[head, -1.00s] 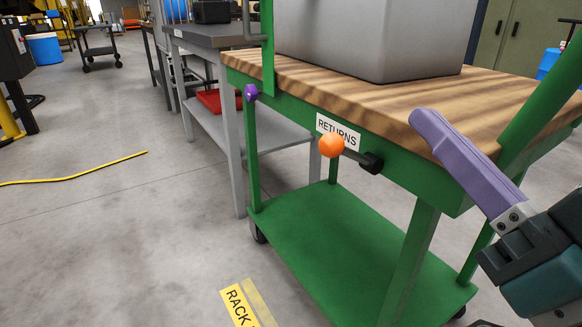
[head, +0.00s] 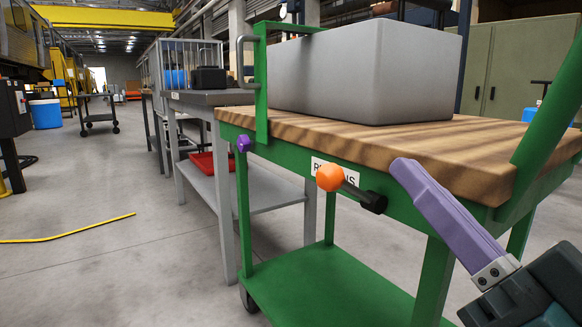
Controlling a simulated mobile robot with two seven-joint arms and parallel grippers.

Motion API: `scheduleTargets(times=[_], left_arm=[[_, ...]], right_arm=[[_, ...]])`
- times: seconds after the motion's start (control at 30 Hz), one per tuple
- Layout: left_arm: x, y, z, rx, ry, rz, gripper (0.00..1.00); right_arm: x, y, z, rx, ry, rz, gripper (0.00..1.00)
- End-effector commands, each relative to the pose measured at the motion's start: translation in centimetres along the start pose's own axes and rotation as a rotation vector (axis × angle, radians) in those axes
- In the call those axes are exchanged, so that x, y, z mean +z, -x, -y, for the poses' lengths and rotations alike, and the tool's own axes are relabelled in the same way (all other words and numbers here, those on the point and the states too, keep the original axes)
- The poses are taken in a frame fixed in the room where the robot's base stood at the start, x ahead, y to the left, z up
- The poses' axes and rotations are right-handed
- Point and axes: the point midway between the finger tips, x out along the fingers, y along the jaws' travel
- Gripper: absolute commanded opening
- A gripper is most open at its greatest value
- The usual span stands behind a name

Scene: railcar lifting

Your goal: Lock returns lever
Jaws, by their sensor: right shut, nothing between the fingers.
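The returns lever in the head view has an orange knob (head: 330,177) on a short dark rod that ends at a black pivot (head: 373,202). It lies nearly level across the front of the green cart (head: 290,158), partly covering the white RETURNS label (head: 318,166). A purple knob (head: 243,144) sits at the cart's left corner. My right gripper (head: 405,172), with purple fingers, is shut and empty. It shows to the right of the lever, apart from the orange knob, in front of the wooden top. My left gripper is out of view.
A large grey bin (head: 365,75) stands on the cart's wooden top (head: 440,150). A grey table (head: 215,97) with a red tray (head: 205,163) on its lower shelf is to the left. A yellow cable (head: 70,232) lies on the open floor at left.

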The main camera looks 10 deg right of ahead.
Motion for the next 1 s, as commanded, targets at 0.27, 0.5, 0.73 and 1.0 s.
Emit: scheduleTargets(times=[0.27, 0.5, 0.73, 1.0], left_arm=[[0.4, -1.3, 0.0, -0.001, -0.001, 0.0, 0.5], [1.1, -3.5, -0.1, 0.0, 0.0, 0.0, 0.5], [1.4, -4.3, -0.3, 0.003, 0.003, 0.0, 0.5], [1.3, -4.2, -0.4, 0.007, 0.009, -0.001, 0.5]], right_arm=[[0.0, -6.0, 0.0, -0.002, 0.0, -0.008, 0.0], [2.7, -6.9, -0.1, 0.001, -0.002, 0.002, 0.0], [3.8, -6.5, 0.0, 0.001, 0.0, 0.0, 0.0], [3.8, -6.5, 0.0, 0.0, 0.0, 0.0, 0.0]])
